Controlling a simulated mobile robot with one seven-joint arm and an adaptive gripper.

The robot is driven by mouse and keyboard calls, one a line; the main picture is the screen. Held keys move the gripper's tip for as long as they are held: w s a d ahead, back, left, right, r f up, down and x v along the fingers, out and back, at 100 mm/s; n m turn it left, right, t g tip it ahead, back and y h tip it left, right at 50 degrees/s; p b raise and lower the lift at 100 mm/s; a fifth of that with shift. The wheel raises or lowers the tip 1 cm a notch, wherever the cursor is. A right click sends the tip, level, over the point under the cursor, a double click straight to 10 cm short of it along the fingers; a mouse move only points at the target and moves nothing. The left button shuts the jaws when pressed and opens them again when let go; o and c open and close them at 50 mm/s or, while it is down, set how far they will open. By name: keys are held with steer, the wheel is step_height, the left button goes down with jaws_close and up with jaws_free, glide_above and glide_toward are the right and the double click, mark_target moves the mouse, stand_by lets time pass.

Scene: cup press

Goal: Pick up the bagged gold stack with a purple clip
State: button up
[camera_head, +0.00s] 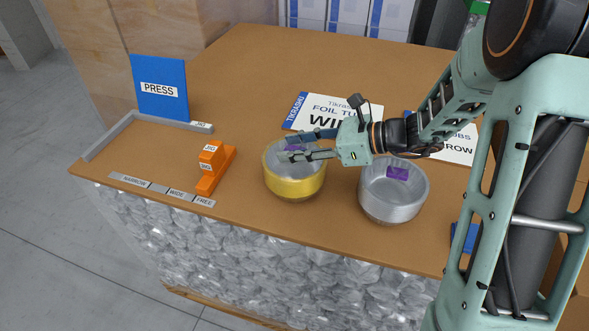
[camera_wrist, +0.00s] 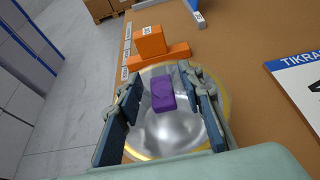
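The bagged gold stack (camera_head: 295,185) stands on the brown table, a round gold-sided stack with a clear silvery top and a purple clip (camera_head: 291,147). In the wrist view the gold rim (camera_wrist: 229,104) encircles the pale top, and the purple clip (camera_wrist: 163,93) stands at its upper middle. My gripper (camera_head: 297,145) reaches in from the right over the stack. Its two dark finger pads (camera_wrist: 160,105) are open, one on each side of the clip, with gaps visible between. Whether the fingertips touch the bag top cannot be told.
A silver bagged stack (camera_head: 393,195) with its own purple clip stands close to the right. An orange block (camera_head: 213,168) is to the left, near the front edge. A blue PRESS sign (camera_head: 160,88) and grey rail stand farther left. Labelled cards (camera_head: 325,112) lie behind.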

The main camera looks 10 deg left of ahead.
jaws_close()
steer(key=shift+r, duration=0.1)
